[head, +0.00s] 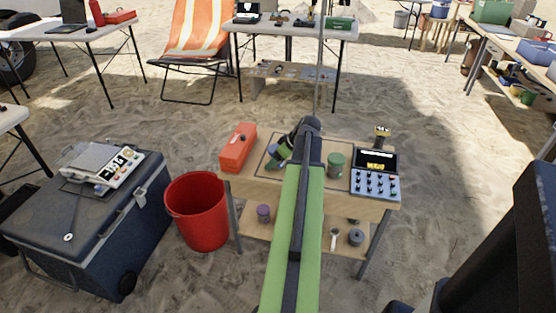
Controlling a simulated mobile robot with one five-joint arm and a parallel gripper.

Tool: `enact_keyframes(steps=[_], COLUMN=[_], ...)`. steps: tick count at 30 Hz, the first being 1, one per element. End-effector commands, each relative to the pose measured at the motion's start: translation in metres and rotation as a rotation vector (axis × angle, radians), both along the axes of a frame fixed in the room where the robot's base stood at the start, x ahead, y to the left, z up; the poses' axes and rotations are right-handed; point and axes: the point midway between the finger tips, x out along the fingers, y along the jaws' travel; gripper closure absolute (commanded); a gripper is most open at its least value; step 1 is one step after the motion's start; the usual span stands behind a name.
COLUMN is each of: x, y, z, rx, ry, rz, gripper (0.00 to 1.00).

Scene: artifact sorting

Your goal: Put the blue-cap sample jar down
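My gripper (285,147) is at the end of my green arm, over the small wooden table (262,188). The blue-cap sample jar (272,151), green with a blue-violet end, shows tilted at the gripper's left side and appears held between its fingers. The arm and dark wrist hide part of the jar and fingers. I cannot tell whether the jar touches the tabletop. A dark outlined area (263,166) lies on the tabletop around and below the gripper.
An orange-red box (238,148) stands left of the gripper. A green jar (336,166) and a device with knobs (375,175) stand to the right. A purple-topped jar (263,213) and a grey one (356,237) are on the lower shelf. A red bucket (197,212) stands left.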

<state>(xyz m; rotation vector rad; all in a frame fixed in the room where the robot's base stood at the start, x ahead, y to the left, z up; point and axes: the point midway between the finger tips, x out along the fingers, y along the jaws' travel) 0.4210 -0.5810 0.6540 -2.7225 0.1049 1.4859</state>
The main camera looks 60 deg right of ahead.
Motion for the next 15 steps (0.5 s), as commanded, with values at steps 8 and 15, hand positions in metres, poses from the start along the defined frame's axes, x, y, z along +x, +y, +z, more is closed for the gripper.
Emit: enact_keyframes(steps=[8,15], x=[-0.001,-0.014], y=[-0.001,0.001], z=[0.002,0.030], rx=[0.000,-0.001], ry=[0.000,0.000], rz=[-0.001,-0.003], gripper=[0.24,0.24])
